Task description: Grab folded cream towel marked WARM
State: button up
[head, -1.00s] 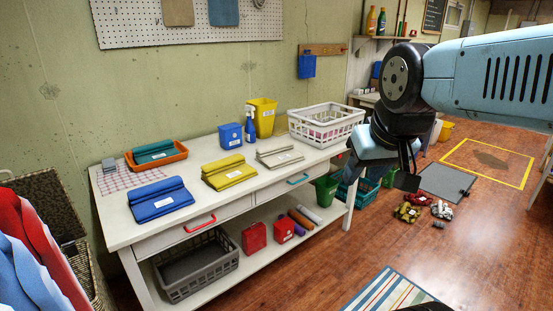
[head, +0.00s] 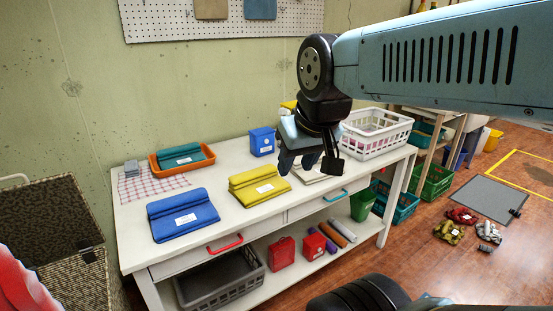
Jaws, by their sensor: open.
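The folded cream towel (head: 313,179) lies on the white table, right of the yellow towel. Most of it is hidden behind my gripper in the head view, and its label cannot be read. My gripper (head: 309,171) hangs from the arm with its fingers pointing down, apart and empty. In the picture it overlaps the cream towel; I cannot tell how high above it the fingers are.
On the table (head: 262,218) are a yellow towel (head: 252,192), a blue towel (head: 168,218), a teal towel (head: 180,157) in an orange tray (head: 206,162), a blue box (head: 262,141) and a white basket (head: 374,140). Red containers stand on the lower shelf.

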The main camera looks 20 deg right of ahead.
aim_at(315, 175)
jog(key=z, duration=0.15)
jog(key=i, duration=0.95)
jog(key=z, duration=0.65)
